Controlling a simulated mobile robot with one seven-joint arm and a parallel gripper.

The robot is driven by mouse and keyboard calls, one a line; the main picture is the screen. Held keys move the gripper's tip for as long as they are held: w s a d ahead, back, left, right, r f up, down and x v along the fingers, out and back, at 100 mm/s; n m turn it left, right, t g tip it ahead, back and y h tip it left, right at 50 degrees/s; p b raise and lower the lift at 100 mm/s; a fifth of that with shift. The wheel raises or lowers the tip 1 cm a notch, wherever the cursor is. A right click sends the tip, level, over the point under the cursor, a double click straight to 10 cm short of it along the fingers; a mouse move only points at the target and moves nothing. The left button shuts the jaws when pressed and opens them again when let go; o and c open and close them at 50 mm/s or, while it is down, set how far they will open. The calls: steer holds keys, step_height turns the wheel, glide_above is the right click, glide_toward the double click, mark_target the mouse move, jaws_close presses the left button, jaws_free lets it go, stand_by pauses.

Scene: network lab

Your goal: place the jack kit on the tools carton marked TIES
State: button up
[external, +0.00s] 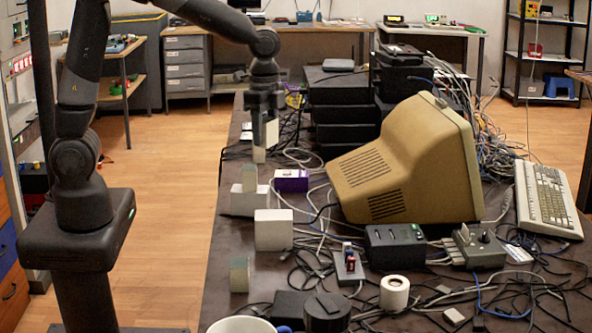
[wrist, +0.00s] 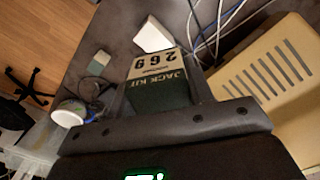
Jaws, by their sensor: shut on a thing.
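My gripper (external: 264,138) is shut on the jack kit, held above the table's left side. In the wrist view the jack kit (wrist: 158,82) is a dark green block with a cream label reading JACK KIT 269, between the two fingers (wrist: 160,95). In the external view a pale part of it (external: 271,133) shows at the fingers. A white carton (external: 273,230) stands on the table nearer the camera. A low white carton (external: 246,204) carries an upright pale block (external: 250,178). A purple-and-white box (external: 291,181) lies beside it. I cannot read TIES on any carton.
A large beige monitor (external: 400,165) lies tilted to the right of my gripper, with stacked black devices (external: 340,110) behind. Loose cables cover much of the table. A small pale block (external: 239,274) and a white mug (external: 242,325) are nearer the camera.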

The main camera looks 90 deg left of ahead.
steer(key=s+d+m, duration=0.1)
steer(key=s+d, duration=0.1)
steer(key=d, duration=0.5)
steer(key=s+d+m, duration=0.1)
steer(key=s+d, duration=0.2)
steer(key=d, duration=0.4)
glide_above(274, 215)
step_height(274, 215, down, 12)
steer(key=shift+a+f, duration=0.1)
steer(key=shift+f, duration=2)
steer(key=shift+f, duration=0.1)
steer(key=o, duration=1)
steer(key=shift+o, duration=0.2)
